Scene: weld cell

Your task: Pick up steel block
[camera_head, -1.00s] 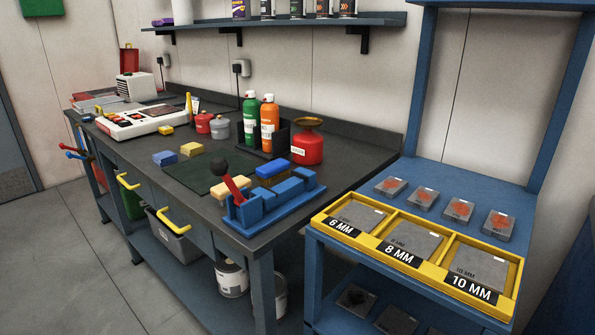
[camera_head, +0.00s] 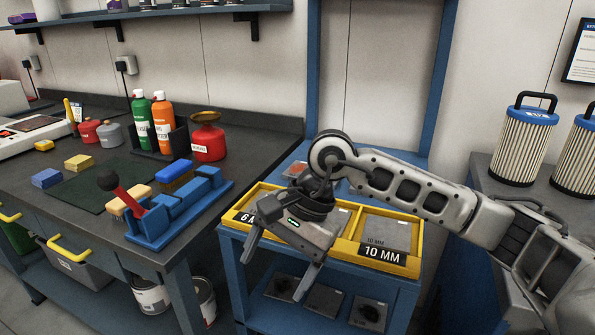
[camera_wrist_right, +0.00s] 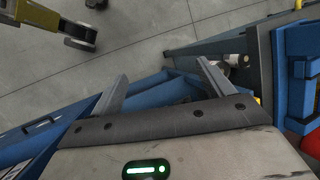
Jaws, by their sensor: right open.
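Several grey steel blocks show in the head view. One block (camera_head: 388,229) lies in the 10 MM compartment of the yellow tray (camera_head: 409,267). Dark-marked blocks lie on the lower shelf, one at its right (camera_head: 369,313). I cannot tell which block the task means. My right gripper (camera_head: 279,268) is open and empty, over the front left of the tray, fingers pointing down. It hides most of the 6 and 8 MM compartments and parts of the blocks behind. In the right wrist view the open fingers (camera_wrist_right: 162,69) have nothing between them. My left gripper is not in view.
The blue rack (camera_head: 232,270) carries the tray; its upright posts rise behind. The dark workbench (camera_head: 220,148) stands left with a blue clamp fixture (camera_head: 180,208), a red can (camera_head: 207,142) and spray bottles. Filters (camera_head: 524,145) stand on the right bench. Floor shows in the wrist view.

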